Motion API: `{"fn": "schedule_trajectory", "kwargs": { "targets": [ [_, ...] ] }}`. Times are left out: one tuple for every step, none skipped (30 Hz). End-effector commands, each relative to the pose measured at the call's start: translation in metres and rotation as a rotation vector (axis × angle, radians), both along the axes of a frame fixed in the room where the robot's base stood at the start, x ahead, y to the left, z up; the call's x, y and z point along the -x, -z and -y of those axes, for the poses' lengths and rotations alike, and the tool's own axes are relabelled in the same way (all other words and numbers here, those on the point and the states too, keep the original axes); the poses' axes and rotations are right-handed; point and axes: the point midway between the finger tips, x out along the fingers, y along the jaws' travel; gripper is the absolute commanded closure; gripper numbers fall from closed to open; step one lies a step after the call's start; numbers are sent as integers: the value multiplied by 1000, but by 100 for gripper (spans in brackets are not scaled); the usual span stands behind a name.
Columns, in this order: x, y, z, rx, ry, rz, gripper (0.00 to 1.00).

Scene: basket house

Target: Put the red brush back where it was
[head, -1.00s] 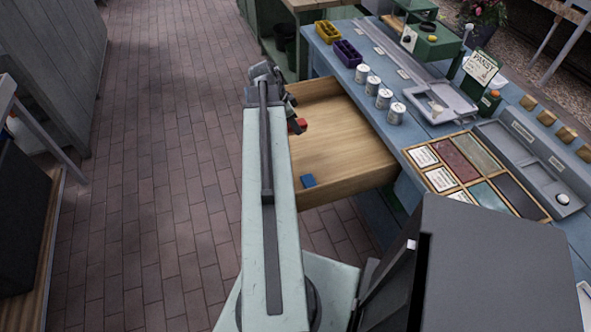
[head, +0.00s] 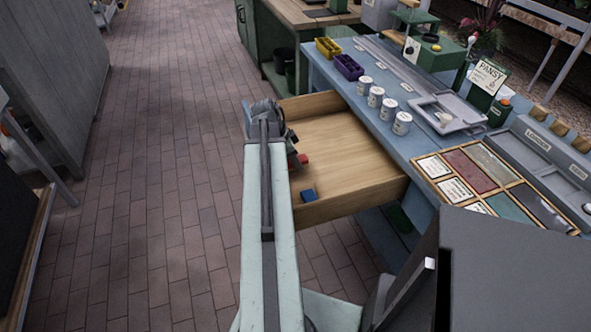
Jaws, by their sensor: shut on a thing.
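The red brush (head: 303,160) shows only as a small red patch at my gripper (head: 298,157); the rest is hidden. My gripper is shut on it, at the left side of the open wooden drawer (head: 345,150). I cannot tell whether the brush touches the drawer floor or hangs above it. A small blue item (head: 309,195) lies in the drawer's near left corner, a little nearer than the red patch.
The drawer sticks out from a blue workbench (head: 400,135). On the bench stand several white pots (head: 376,97), a purple caddy (head: 348,67), a yellow caddy (head: 328,47) and a compartment tray (head: 418,165). Most of the drawer floor is bare. Brick floor (head: 160,200) lies clear to the left.

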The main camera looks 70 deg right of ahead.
Motion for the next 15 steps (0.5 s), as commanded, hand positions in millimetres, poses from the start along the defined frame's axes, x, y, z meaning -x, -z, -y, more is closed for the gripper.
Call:
{"fn": "schedule_trajectory", "kwargs": {
  "targets": [
    [0,16,0,0,0,0,98],
    [0,18,0,0,0,0,98],
    [0,17,0,0,0,0,98],
    [0,15,0,0,0,0,98],
    [0,14,0,0,0,0,98],
    [0,13,0,0,1,0,98],
    [0,13,0,0,1,0,98],
    [0,13,0,0,1,0,98],
    [0,13,0,0,1,0,98],
    [1,14,0,0,1,0,98],
    [1,15,0,0,1,0,98],
    [1,17,0,0,1,0,98],
    [1,18,0,0,1,0,98],
    [1,17,0,0,1,0,60],
    [1,16,0,0,1,0,49]
  ]
}}
